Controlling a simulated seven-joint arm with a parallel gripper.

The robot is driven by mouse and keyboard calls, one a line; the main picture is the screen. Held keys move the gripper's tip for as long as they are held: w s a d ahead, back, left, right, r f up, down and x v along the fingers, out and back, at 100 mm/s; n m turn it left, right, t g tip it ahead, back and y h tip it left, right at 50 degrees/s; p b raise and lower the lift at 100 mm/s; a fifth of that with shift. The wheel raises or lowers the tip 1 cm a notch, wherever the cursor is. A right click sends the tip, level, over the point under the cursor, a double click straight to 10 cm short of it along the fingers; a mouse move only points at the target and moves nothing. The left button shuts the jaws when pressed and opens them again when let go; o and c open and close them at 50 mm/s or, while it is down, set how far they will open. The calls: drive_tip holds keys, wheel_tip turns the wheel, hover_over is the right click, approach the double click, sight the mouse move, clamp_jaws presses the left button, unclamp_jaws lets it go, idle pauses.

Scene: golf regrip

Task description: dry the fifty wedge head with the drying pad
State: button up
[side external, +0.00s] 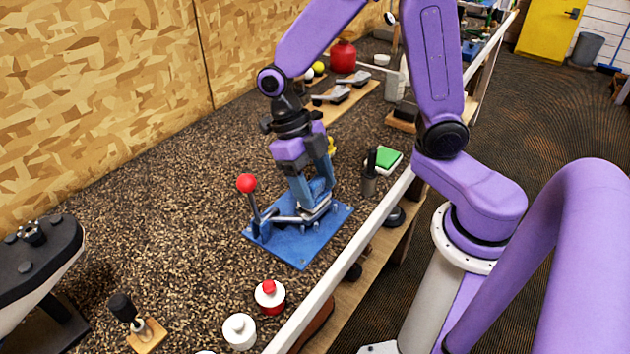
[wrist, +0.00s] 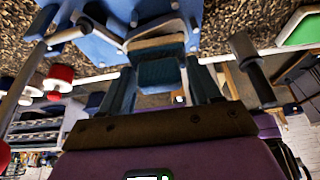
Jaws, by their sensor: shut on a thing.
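My gripper (side external: 317,190) points down over the blue clamp stand (side external: 297,244) with the red-knobbed lever. In the wrist view my gripper (wrist: 162,82) is shut on a small teal block with a tan layer, which I take for the drying pad (wrist: 161,72). The pad is hidden between the fingers in the side view. A silver metal piece (side external: 318,208) shows at the clamp just below the fingers; it may be a wedge head, but I cannot read a mark or tell whether the pad touches it. Other grey wedge heads (side external: 333,95) lie on a wooden board at the back.
A green-topped white block (side external: 385,159) and a dark-handled cylinder (side external: 369,175) stand right of the clamp. The white bench edge (side external: 340,262) runs close on the right.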

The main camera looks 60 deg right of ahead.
drive_tip(key=shift+f, duration=0.45)
idle(0.3)
